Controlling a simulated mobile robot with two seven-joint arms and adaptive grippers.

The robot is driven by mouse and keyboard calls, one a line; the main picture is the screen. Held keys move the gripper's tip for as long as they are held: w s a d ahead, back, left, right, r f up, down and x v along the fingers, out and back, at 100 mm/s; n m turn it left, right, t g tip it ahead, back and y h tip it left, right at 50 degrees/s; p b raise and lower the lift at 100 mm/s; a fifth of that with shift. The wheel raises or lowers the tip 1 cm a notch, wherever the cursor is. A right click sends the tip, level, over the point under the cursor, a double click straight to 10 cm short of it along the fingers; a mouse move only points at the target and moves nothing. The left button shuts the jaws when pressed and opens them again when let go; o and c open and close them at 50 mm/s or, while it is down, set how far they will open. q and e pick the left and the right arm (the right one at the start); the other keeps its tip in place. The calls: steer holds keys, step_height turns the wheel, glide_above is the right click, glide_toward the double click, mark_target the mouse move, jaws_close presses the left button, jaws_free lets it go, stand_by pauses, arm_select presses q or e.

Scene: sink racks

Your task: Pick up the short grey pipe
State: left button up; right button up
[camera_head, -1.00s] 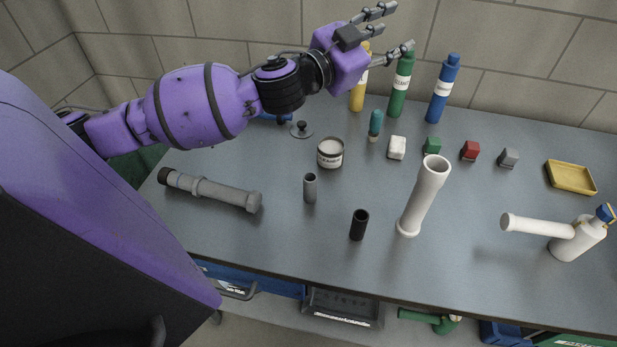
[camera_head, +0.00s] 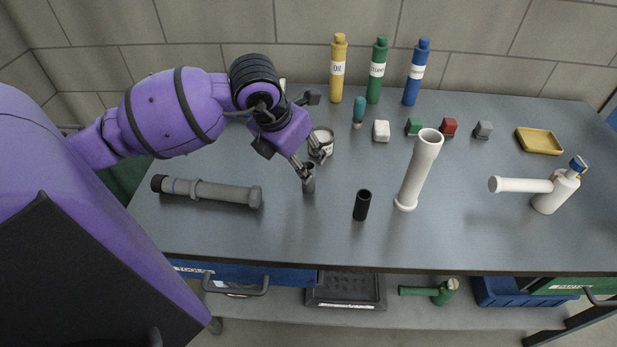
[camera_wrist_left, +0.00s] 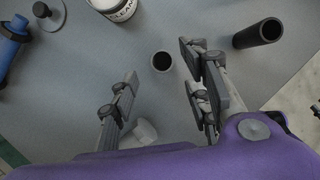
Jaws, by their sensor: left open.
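The short grey pipe (camera_head: 309,185) stands upright on the table, its upper part partly hidden by my left gripper (camera_head: 315,162). My left gripper is open and tilted down at the pipe's top. In the left wrist view the pipe's dark open end (camera_wrist_left: 162,62) shows just ahead of the gap between the open fingers (camera_wrist_left: 160,72). Nothing is held between them. My right gripper is not in view.
A short black pipe (camera_head: 361,205) stands to the right, with a tall white pipe (camera_head: 418,170) beyond it. A long grey pipe (camera_head: 215,192) lies to the left. A white jar (camera_head: 322,137) stands close behind the gripper. The front table strip is clear.

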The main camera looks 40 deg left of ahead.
arm_select(q)
steer(key=x, duration=0.7)
steer(key=shift+s+d+f, duration=0.1)
steer(key=shift+s+f, duration=0.2)
steer(key=shift+f, duration=0.15)
steer(key=c, duration=1.1)
